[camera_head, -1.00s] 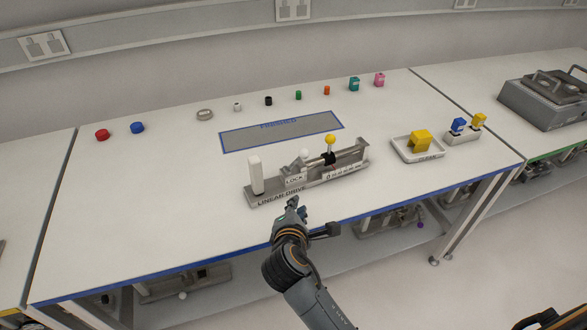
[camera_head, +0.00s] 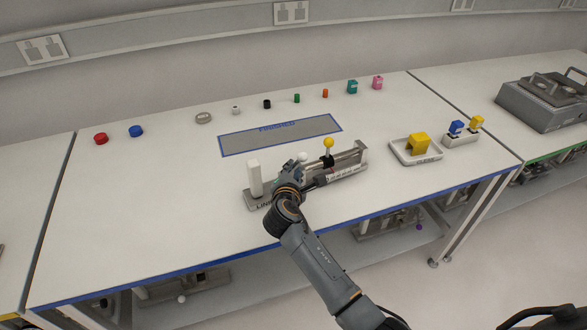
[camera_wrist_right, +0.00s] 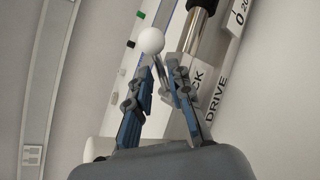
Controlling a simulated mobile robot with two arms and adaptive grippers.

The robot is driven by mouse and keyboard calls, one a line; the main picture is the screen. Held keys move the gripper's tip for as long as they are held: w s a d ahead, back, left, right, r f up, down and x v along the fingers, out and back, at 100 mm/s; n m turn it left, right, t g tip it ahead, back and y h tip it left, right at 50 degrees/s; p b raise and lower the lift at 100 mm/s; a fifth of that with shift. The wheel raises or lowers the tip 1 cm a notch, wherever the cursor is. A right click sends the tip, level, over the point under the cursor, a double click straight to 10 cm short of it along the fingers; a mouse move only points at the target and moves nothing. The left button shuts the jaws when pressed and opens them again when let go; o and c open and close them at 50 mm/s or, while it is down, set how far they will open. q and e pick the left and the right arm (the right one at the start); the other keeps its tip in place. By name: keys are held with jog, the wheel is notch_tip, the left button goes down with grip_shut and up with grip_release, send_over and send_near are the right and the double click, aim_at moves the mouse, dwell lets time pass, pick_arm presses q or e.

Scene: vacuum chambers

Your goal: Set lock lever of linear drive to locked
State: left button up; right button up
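The linear drive (camera_head: 350,168) stands near the front edge of the white table, with a white upright block at its left end and a yellow-knobbed handle (camera_head: 328,143) toward its right. The lock lever's white ball knob (camera_head: 303,157) shows just beyond my right gripper (camera_head: 296,172), which covers the LOCK label in the head view. In the wrist view the right gripper (camera_wrist_right: 160,68) is open, its fingers either side of the line below the white knob (camera_wrist_right: 151,41). The lever's rod is close to the right-hand finger; contact cannot be told. My left gripper is not in view.
A grey blue-edged mat (camera_head: 280,136) lies behind the drive. Several small coloured parts line the table's back. A white tray with a yellow block (camera_head: 418,144) and a holder with blue and yellow pieces (camera_head: 463,133) stand to the right. The table's front left is clear.

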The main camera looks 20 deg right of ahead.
jog(key=shift+w+d+f, duration=0.15)
jog(key=shift+w+d, duration=0.05)
jog(key=shift+w, duration=0.3)
grip_shut()
